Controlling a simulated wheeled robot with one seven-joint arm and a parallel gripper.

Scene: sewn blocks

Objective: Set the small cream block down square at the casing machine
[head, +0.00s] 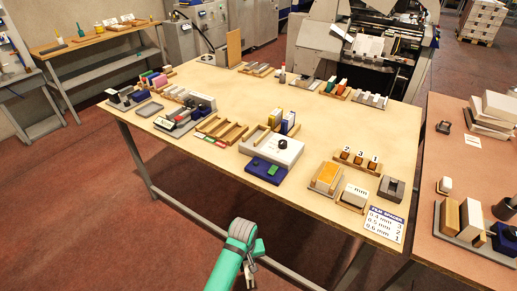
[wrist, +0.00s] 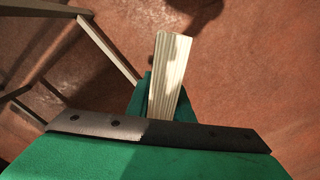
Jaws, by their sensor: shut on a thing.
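My gripper (head: 250,275) hangs over the floor in front of the near edge of the big table, below the table top in the head view. In the wrist view my gripper (wrist: 164,104) is shut on a narrow cream block (wrist: 172,62) with fine lines along its face. In the head view the held block is not clearly seen. A large grey machine (head: 355,50) stands behind the table; I cannot tell whether it is the casing machine.
The big table (head: 340,125) has a clear middle. A second table (head: 425,235) at right holds blocks and stacks.

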